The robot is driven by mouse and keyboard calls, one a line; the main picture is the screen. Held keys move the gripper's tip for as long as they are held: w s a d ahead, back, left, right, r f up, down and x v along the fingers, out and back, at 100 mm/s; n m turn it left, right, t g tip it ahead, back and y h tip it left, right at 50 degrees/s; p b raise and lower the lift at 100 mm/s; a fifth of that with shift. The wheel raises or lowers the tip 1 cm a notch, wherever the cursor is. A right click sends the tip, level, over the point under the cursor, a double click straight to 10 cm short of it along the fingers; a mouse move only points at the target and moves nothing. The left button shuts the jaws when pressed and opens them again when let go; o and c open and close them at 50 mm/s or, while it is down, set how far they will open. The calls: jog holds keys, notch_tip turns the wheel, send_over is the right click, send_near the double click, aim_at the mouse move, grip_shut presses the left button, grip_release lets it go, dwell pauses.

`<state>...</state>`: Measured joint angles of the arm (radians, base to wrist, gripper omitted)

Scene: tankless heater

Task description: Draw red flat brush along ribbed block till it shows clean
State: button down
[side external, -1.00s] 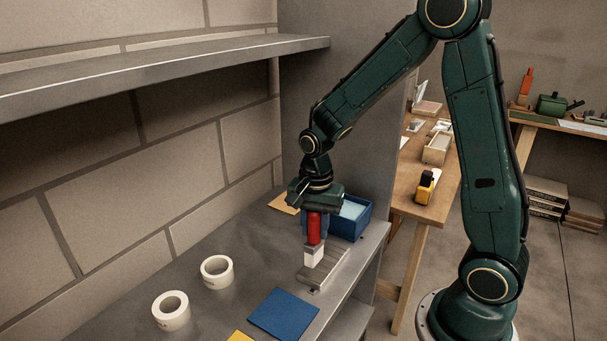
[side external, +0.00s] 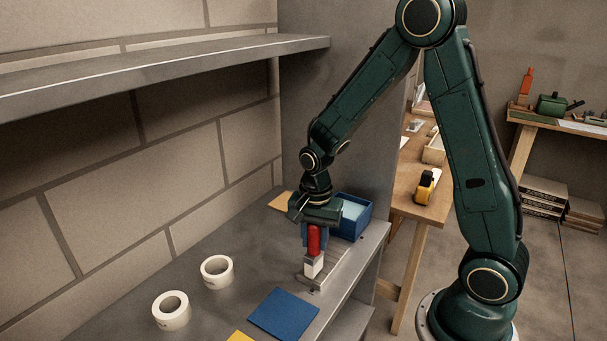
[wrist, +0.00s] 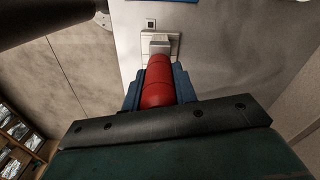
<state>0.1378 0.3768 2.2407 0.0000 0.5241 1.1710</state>
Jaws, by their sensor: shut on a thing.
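My gripper (side external: 314,232) is shut on the red handle of the flat brush (side external: 314,241), which hangs upright with its pale head down. The brush head is at the ribbed block (side external: 334,272), a grey, grooved piece lying on the bench near its front edge. The head appears to touch the block's top, but the exact contact is hard to see. The brush partly hides the block. In the wrist view the red brush (wrist: 158,85) runs between the blue fingers, its light head over the pale block.
A blue box (side external: 355,217) with pale contents stands just behind the gripper. A blue mat (side external: 284,313) lies in front of the block. Two white rolls, one (side external: 217,271) nearer the block and one (side external: 171,310) at the left, stand on the grey bench. A shelf (side external: 150,72) overhangs the back.

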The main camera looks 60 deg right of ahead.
jog(key=shift+f, duration=0.35)
dwell(0.8)
jog(key=shift+d, duration=0.15)
jog(key=d, duration=1)
jog(key=shift+d, duration=0.35)
dwell(1.4)
jog(key=shift+a, duration=0.15)
dwell(0.5)
jog(key=shift+a, duration=5.4)
jog(key=shift+d, duration=0.2)
